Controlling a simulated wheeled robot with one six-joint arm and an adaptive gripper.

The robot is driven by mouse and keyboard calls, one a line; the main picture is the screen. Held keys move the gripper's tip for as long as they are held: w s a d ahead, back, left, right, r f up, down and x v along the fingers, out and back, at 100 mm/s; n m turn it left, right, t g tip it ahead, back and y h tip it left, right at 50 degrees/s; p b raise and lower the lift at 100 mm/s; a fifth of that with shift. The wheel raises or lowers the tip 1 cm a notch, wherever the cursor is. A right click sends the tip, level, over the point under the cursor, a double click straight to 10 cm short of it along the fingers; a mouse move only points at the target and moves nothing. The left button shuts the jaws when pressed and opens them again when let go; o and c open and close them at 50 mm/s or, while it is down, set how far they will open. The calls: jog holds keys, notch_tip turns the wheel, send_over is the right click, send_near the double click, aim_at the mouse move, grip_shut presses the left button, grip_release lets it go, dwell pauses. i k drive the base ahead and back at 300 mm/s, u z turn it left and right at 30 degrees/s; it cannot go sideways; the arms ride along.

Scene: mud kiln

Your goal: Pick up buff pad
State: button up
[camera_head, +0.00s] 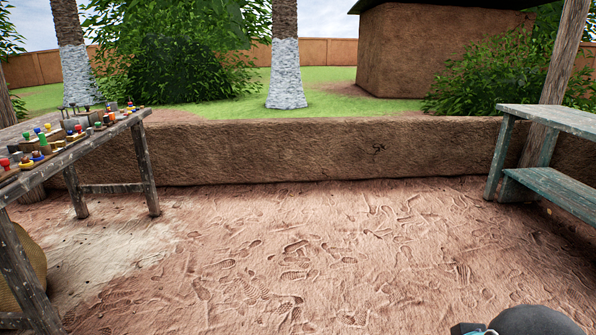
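I cannot make out a buff pad in this view. Many small coloured items (60,138) in red, yellow, blue, green and grey stand on a wooden table (140,158) at the left. They are too small to tell whether one of them is the pad. My gripper is not in view; only a rounded grey part of my own body shows at the bottom right edge.
A low mud wall (320,150) runs across the back. A greenish wooden bench (558,119) with a lower shelf stands at the right. A sack (27,262) sits under the left table. The footprinted dirt floor (300,250) between them is clear.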

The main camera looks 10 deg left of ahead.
aim_at(113, 118)
jog(key=u, duration=0.4)
jog(key=i, duration=1.8)
jog(key=u, duration=1.2)
jog(key=i, duration=0.5)
jog(key=u, duration=0.35)
